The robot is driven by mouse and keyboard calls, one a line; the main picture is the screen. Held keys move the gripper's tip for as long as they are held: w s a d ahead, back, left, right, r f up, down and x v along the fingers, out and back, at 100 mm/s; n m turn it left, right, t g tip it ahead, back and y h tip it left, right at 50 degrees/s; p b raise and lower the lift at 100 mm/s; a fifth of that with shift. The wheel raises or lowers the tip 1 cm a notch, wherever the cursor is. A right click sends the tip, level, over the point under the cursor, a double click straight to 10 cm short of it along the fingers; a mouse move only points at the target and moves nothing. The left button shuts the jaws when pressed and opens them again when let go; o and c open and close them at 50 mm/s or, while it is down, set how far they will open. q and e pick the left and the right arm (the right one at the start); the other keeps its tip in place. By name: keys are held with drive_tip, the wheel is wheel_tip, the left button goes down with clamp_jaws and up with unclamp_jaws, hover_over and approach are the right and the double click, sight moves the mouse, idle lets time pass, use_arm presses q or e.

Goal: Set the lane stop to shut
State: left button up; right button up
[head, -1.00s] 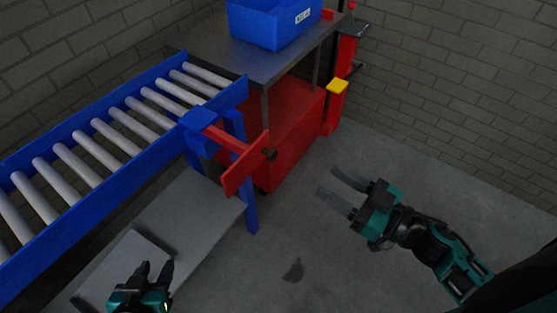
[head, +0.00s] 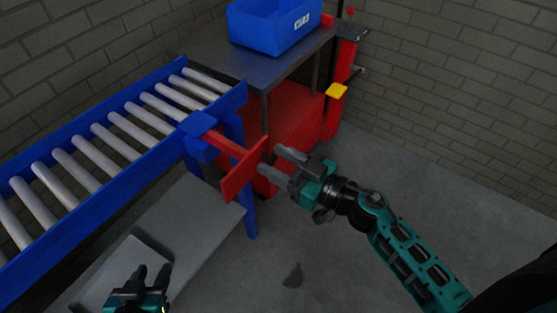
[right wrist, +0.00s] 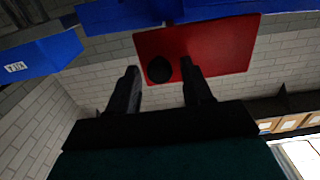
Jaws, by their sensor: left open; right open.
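The lane stop is a red paddle (head: 243,172) on a red arm (head: 222,142) that reaches out from a blue block (head: 199,124) on the conveyor's side rail. The paddle stands swung out beside the rollers, not across them. My right gripper (head: 270,162) is open at the paddle's right edge. In the right wrist view the red paddle (right wrist: 220,45) and its dark round knob (right wrist: 159,69) lie ahead of my right fingers (right wrist: 163,75), with the knob between them. In the head view the knob is mostly hidden by the fingers. My left gripper (head: 151,276) is open and empty at lower left.
The blue roller conveyor (head: 107,170) runs along the left. A metal table (head: 255,66) with a blue bin (head: 274,27) stands at its end, above a red cabinet. The floor at right is clear.

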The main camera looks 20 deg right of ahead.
clamp_jaws()
idle(0.5)
